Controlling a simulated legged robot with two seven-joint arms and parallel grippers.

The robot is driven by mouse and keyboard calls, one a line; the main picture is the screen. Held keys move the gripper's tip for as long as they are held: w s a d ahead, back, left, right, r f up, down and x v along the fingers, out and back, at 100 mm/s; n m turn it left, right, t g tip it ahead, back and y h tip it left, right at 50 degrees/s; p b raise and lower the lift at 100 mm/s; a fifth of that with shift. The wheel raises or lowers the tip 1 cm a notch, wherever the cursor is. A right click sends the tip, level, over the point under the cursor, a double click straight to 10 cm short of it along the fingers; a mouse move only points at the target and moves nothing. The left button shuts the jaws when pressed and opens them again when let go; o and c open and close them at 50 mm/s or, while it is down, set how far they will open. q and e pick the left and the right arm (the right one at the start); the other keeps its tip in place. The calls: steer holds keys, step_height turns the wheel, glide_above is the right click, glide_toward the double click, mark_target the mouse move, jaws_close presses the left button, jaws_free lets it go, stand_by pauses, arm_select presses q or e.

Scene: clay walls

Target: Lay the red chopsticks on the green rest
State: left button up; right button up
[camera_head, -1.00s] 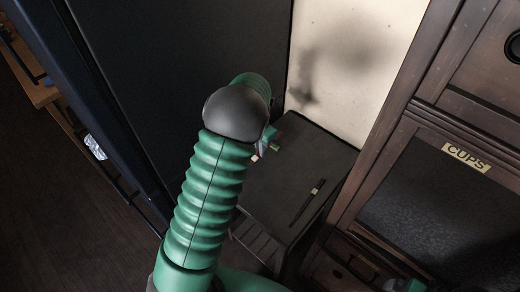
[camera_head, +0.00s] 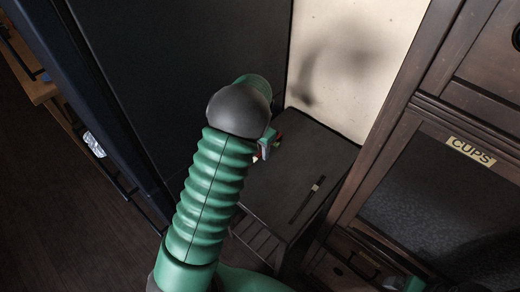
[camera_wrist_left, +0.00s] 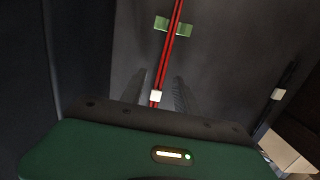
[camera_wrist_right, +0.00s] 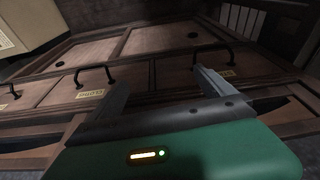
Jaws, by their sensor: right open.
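The red chopsticks (camera_wrist_left: 174,42) show in the left wrist view, with a pale band near the gripper end. They cross over the green rest (camera_wrist_left: 186,29), which shows on both sides of them; I cannot tell whether they touch it. My left gripper (camera_wrist_left: 160,78) has its fingers on either side of the chopsticks, with gaps visible, so it looks partly open. In the head view my left arm hides most of this; only a small red and green bit shows beside the wrist. My right gripper (camera_wrist_right: 160,80) is open and empty, facing drawers.
Dark chopsticks with a pale band (camera_head: 307,200) lie on the small dark table (camera_head: 285,185), to the right of the arm. A pale wall (camera_head: 340,60) stands behind it. A cabinet with a "CUPS" label (camera_head: 470,150) is at right, a dark panel (camera_head: 180,60) at left.

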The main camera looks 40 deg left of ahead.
arm_select(q)
step_height(320, 180, up, 17)
steer(key=s+p, duration=0.1)
steer(key=p, duration=0.4)
steer(key=shift+f, duration=0.15)
steer(key=shift+s, duration=0.1)
steer(key=s+d+f+m+t, duration=0.15)
steer(key=s+d+m, duration=0.4)
steer(key=m, duration=0.65)
steer(key=s+d+f+m, duration=0.2)
steer(key=s+d+m, duration=0.35)
steer(key=m, duration=0.55)
steer(key=s+d+f+m, duration=0.2)
steer(key=s+d+m, duration=0.35)
steer(key=m, duration=0.65)
step_height(320, 180, up, 15)
steer(key=w+p, duration=0.1)
steer(key=p, duration=1.5)
steer(key=shift+d+r, duration=0.15)
steer(key=shift+d, duration=0.25)
